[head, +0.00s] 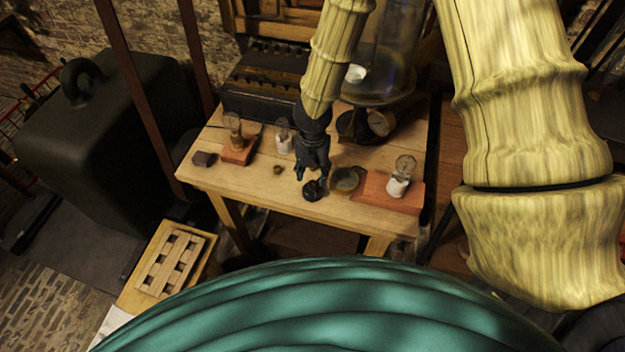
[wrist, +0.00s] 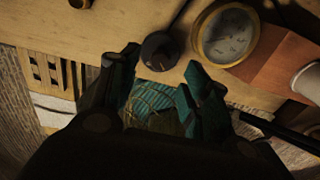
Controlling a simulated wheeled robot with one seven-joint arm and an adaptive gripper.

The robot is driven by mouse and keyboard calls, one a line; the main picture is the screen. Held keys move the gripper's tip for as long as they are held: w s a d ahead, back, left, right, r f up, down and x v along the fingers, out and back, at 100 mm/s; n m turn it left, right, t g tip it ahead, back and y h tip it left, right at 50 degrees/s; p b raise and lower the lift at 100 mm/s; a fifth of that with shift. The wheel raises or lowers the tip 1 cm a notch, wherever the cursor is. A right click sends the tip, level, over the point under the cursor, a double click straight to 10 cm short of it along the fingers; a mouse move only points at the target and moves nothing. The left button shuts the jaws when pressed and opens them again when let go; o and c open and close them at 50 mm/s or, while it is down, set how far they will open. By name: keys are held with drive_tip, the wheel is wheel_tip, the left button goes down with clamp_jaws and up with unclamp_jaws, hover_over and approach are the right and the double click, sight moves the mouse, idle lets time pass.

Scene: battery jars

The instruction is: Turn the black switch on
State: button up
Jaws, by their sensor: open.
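The black switch (head: 314,189) is a small round black piece near the front edge of the wooden table. In the wrist view the black switch (wrist: 160,50) lies just beyond the fingertips, with a thin dark lever or rod slanting up and right from it. My gripper (head: 311,174) hangs over the table, just behind and above the switch in the head view. In the wrist view my gripper (wrist: 162,72) has its two fingers spread, with nothing between them. I cannot tell whether the fingers touch the switch.
A round dial (wrist: 228,32) sits right of the switch. A reddish board (head: 388,192) carries a white jar (head: 397,187). At left are another board with a jar (head: 238,150), a white jar (head: 283,140) and a dark block (head: 204,159). A glass vessel (head: 378,65) stands behind.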

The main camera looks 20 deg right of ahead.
sight(313, 183)
drive_tip(key=shift+f, duration=2.5)
clamp_jaws()
